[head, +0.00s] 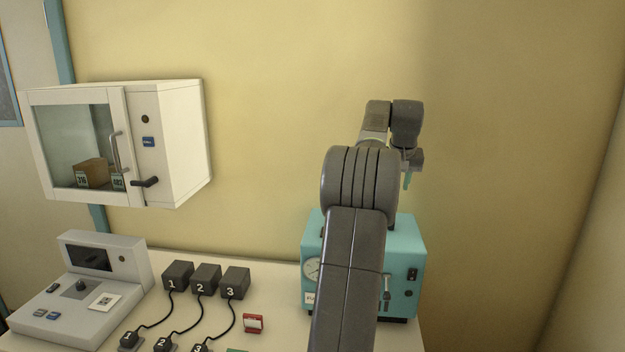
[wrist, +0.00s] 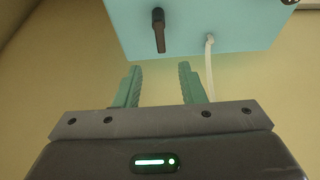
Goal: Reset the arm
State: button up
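My arm rises in front of the teal box and bends at the top in the head view. My gripper is at its end, above the box's right side; one teal finger (head: 407,180) shows there, and the rest is hidden by the arm. In the wrist view my gripper (wrist: 160,84) has its two teal fingers well apart, with nothing between them. The teal box (wrist: 185,30) lies beyond the fingertips, with a dark handle and a pale tube on it. The fingers look apart from it.
The teal box (head: 405,240) with a gauge stands on the bench (head: 265,268). A white incubator (head: 180,140) with a glass door hangs at left, a brown box inside. A control console (head: 75,300), several numbered black blocks (head: 206,279) with cables and a red-and-white item (head: 253,323) occupy the bench.

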jog(key=p+x, duration=0.2)
jog(key=x, duration=0.9)
jog(key=shift+w+f, duration=0.1)
jog(key=shift+n+y, duration=0.3)
jog(key=shift+n, duration=0.5)
jog(key=s+b+v, duration=0.1)
jog(key=b+v, duration=0.1)
jog(key=v, duration=1.2)
jog(key=s+a+f+m+b, duration=0.1)
jog(key=s+a+f+m, duration=0.2)
jog(key=s, duration=0.7)
jog(key=s+a+f+m+g+b, duration=0.1)
jog(key=s+a+f+m+b, duration=0.1)
jog(key=s+a+f, duration=0.5)
jog(key=s+a+f+m+g+b, duration=0.1)
jog(key=s+a+f+m, duration=0.2)
jog(key=s+a+f, duration=0.3)
jog(key=s+f, duration=0.4)
jog(key=s, duration=0.4)
jog(key=shift+s+f+m+y, duration=0.2)
jog(key=shift+s+m+y, duration=0.15)
jog(key=shift+m+y, duration=0.05)
jog(key=shift+s+a, duration=0.1)
jog(key=shift+a, duration=0.05)
